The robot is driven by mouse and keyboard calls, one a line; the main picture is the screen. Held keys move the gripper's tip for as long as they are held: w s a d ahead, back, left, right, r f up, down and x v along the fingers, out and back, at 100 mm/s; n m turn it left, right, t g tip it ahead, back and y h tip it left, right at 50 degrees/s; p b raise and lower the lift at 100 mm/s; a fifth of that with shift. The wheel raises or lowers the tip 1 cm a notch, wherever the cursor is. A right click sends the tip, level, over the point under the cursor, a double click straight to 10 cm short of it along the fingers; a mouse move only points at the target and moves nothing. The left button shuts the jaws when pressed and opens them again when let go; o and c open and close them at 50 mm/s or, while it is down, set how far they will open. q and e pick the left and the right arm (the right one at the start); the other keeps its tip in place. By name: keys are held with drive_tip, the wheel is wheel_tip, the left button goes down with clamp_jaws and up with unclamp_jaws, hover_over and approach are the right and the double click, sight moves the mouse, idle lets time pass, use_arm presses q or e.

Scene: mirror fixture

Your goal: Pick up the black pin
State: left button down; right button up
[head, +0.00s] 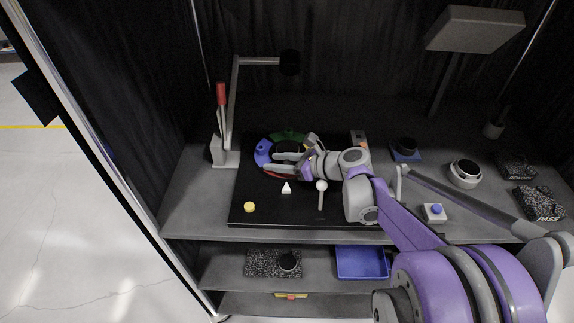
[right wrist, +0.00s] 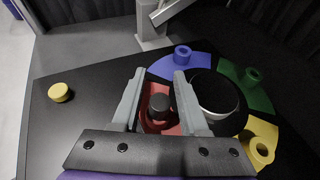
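The black pin (right wrist: 160,104) is a short dark cylinder standing up from the red segment (right wrist: 152,126) of a ring of coloured segments, in the right wrist view. My right gripper (right wrist: 158,90) is open, with one finger on each side of the pin and a visible gap on both sides. In the head view my right gripper (head: 287,162) reaches in from the right over the ring. The pin cannot be made out there. My left gripper is not in view.
Blue (right wrist: 183,66), green (right wrist: 252,90) and yellow (right wrist: 262,146) segments surround a round black piece with a white rim (right wrist: 216,95). A yellow disc (head: 249,207), a white cone (head: 286,188) and a white ball-topped post (head: 321,187) stand nearby. A red-handled lever (head: 221,95) rises behind, left.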

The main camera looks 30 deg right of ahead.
clamp_jaws()
